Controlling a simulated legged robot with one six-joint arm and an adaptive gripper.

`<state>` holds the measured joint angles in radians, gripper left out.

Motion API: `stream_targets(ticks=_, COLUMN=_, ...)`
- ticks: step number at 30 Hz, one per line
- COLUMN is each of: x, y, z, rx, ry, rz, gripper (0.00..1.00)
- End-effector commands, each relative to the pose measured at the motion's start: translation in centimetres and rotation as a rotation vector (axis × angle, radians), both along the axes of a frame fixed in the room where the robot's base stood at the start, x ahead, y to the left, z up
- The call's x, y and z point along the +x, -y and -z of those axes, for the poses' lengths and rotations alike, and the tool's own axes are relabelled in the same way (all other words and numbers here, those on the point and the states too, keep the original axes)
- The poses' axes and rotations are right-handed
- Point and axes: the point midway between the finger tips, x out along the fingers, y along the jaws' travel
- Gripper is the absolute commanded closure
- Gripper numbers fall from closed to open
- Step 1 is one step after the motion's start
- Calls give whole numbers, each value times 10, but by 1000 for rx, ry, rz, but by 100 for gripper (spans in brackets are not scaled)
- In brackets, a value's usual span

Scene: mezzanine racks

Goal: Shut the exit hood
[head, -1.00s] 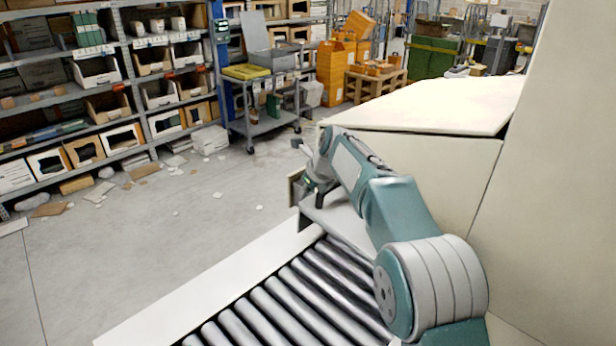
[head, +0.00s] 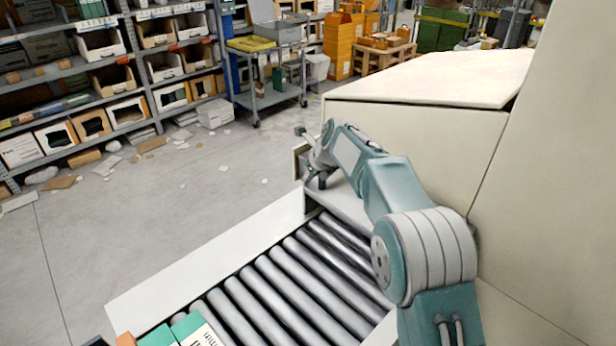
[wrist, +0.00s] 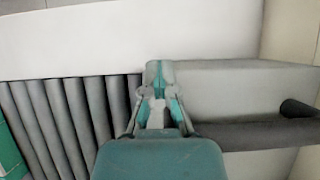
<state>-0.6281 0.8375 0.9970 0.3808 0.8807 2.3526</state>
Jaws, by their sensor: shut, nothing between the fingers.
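A cream housing (head: 430,135) with a flat top stands at the right, over the far end of the roller conveyor (head: 290,275). A light grey panel (head: 345,203) juts from its front under my arm; it looks like the exit hood, but I cannot tell how far open it is. In the wrist view the grey panel (wrist: 235,90) lies right of my gripper (wrist: 158,72), with a dark bar (wrist: 250,134) along it. My gripper is shut and empty, close to the panel's left edge; contact is unclear. In the head view the gripper (head: 308,160) is small and partly hidden.
A white side rail (head: 215,255) borders the rollers. Green-and-white boxes (head: 185,332) sit at the near end. Shelving (head: 105,85) and a cart (head: 270,85) stand behind. Scraps litter the otherwise open floor at the left.

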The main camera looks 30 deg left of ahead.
Motion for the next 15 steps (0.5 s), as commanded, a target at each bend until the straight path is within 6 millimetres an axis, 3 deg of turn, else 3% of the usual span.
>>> stream_targets(ticks=1, x=-4, y=4, z=13, rx=-21, ry=-24, rz=-5, gripper=100)
stream_targets(ticks=5, x=-6, y=11, z=-2, rx=-20, ry=-22, rz=-4, gripper=100)
stream_targets(ticks=15, x=-16, y=45, z=-71, rx=-2, ry=-4, rz=0, gripper=100)
